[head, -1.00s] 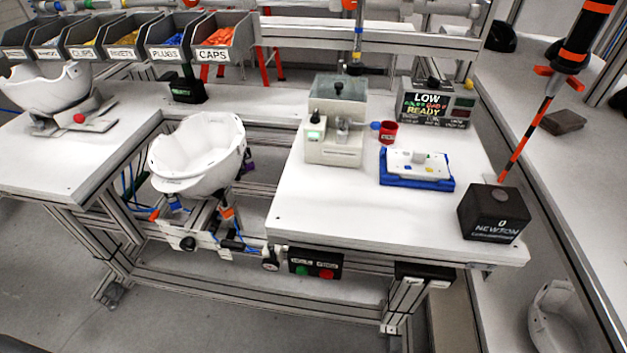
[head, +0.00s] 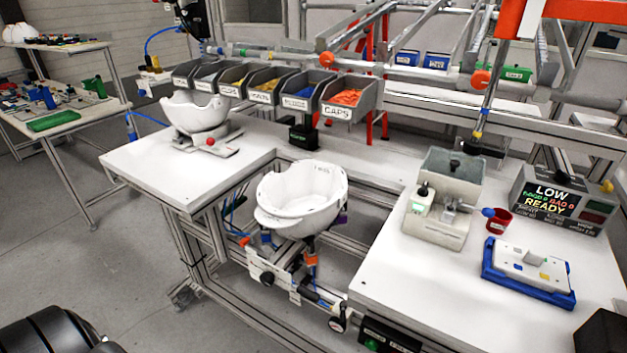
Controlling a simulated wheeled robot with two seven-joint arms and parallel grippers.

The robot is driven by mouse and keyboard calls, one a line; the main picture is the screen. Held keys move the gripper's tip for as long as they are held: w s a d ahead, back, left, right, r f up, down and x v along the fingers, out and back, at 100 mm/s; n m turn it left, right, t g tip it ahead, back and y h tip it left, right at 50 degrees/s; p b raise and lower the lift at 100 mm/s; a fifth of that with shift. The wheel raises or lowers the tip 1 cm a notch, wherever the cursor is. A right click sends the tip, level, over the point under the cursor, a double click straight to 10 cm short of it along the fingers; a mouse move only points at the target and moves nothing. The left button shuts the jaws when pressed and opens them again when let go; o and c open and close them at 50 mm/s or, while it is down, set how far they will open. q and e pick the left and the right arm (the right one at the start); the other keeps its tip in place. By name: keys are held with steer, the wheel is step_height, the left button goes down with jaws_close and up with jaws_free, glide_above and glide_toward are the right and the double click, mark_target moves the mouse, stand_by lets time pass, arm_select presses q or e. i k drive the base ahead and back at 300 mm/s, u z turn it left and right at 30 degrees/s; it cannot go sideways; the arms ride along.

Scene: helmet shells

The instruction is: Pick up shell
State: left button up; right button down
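One white helmet shell (head: 303,201) sits open side up on a fixture in the gap between the two white worktops, at the middle of the head view. A second white shell (head: 194,113) rests on a low stand with a red knob on the left worktop. Neither shell is touched by a gripper. A dark rounded part, seemingly mine, shows at the lower left edge. Neither of my grippers is in view.
Grey bins (head: 343,97) of small parts line the back. The right worktop (head: 392,291) carries a grey-green device (head: 442,199), a red cup (head: 498,221), a blue tray (head: 527,273) and a display box (head: 556,200). Floor is clear at left. A side table (head: 60,117) stands far left.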

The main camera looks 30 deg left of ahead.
mark_target(303, 200)
steer(key=u, duration=1.25)
